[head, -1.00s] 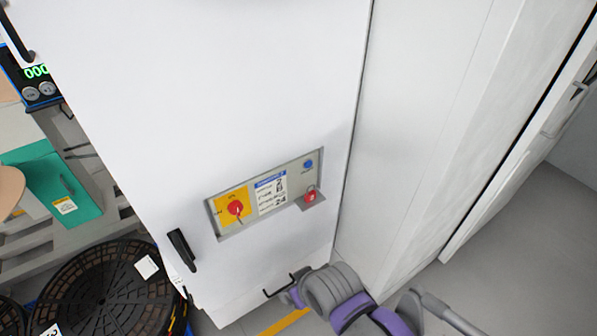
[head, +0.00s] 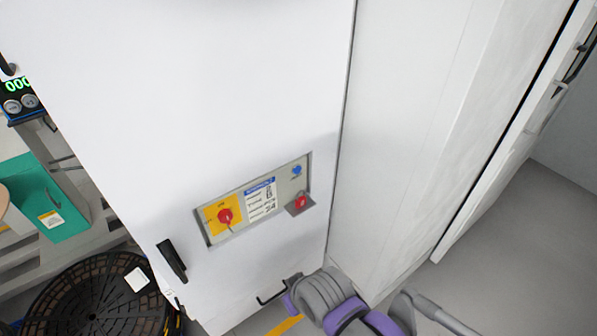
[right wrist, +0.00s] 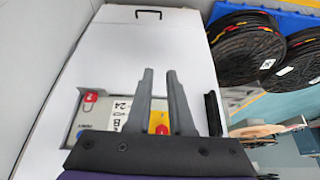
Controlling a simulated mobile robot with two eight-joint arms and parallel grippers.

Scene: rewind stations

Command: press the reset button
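A grey control panel (head: 270,217) is set in the white cabinet front. It carries a round blue button (head: 297,170) at its upper right, with a label too small to read. My left gripper is not in view.
A black handle (head: 171,260) sticks out of the cabinet. Black reels (head: 90,300) lie at lower left. Grey floor (head: 500,260) is clear at right.

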